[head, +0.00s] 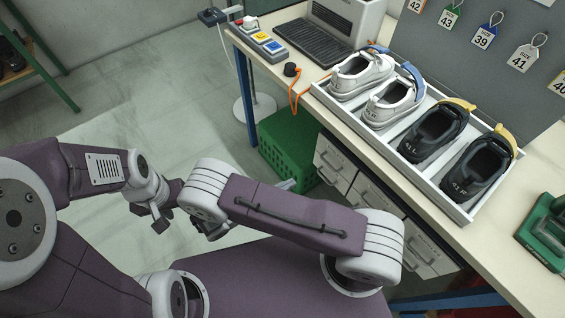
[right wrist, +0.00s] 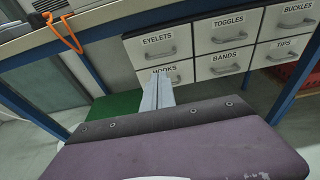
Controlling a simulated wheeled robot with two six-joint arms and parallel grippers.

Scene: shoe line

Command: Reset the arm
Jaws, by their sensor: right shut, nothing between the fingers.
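My left gripper (head: 152,216) hangs at the end of the purple left arm in the head view, over the floor and clear of the bench. It is small and dark there, and I cannot tell how its fingers stand. My right arm (head: 295,213) is folded across the lower middle of the head view, in front of the bench. Its gripper is mostly hidden behind the arm in that view. In the right wrist view my right gripper (right wrist: 158,90) is shut and empty, its fingers together in front of the drawers (right wrist: 228,43).
The bench (head: 300,85) carries a tray (head: 404,165) with two white and two black shoes. A button box (head: 261,37) and a grey machine (head: 345,22) stand at its far end. A green crate (head: 291,150) sits beneath. A green device (head: 545,232) stands at right.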

